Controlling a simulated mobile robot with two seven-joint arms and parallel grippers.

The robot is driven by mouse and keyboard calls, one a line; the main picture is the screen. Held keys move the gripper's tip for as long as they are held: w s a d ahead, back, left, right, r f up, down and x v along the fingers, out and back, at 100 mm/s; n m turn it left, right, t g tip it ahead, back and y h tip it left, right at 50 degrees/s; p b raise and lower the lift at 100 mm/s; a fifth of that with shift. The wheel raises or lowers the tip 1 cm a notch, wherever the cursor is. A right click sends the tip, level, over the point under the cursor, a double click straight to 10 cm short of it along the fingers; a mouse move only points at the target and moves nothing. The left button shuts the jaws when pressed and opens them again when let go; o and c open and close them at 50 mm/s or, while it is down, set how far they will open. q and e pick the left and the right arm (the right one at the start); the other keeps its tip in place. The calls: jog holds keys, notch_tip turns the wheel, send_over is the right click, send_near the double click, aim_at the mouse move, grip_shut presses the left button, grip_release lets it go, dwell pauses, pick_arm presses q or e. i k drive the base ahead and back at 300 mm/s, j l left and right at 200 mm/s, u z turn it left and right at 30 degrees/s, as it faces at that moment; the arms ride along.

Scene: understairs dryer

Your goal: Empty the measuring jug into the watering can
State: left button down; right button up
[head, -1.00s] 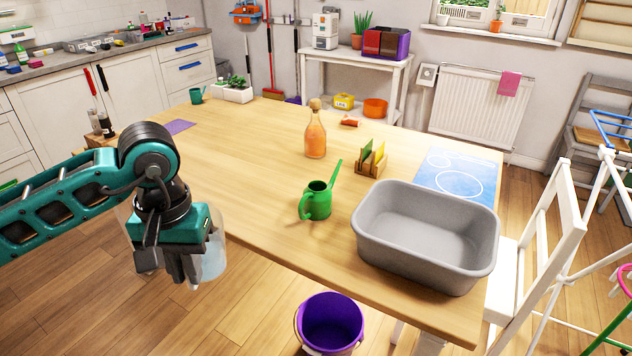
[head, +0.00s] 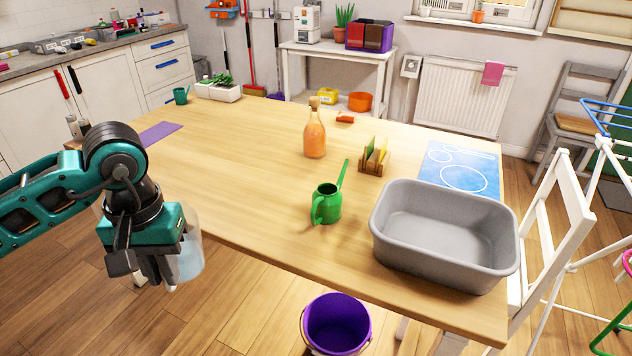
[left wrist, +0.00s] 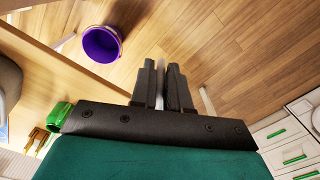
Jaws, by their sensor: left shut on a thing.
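A green watering can (head: 327,204) stands upright on the wooden table near its front edge, its long spout pointing up and back. It also shows at the left edge of the left wrist view (left wrist: 59,115). My left gripper (head: 165,276) is off the table's front edge at the left, shut on the clear measuring jug (head: 191,252). The jug is partly hidden behind the gripper and looks about upright; its contents are hard to make out. In the left wrist view, the fingers (left wrist: 163,75) are close together over the floor. My right gripper is out of view.
A grey basin (head: 385,235) stands right of the can on the table (head: 235,165). An orange bottle (head: 314,135) and a wooden rack (head: 372,165) stand behind. A purple bucket (head: 337,322) is on the floor below. Table left of the can is clear.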

aim_at(327, 200)
jog(key=i+j, duration=0.1)
jog(key=j, duration=0.15)
jog(key=i+j, duration=0.1)
jog(key=j, duration=0.15)
jog(key=j+z, duration=0.15)
jog(key=z, duration=1.15)
jog(key=i+z, duration=0.15)
jog(key=i, duration=0.4)
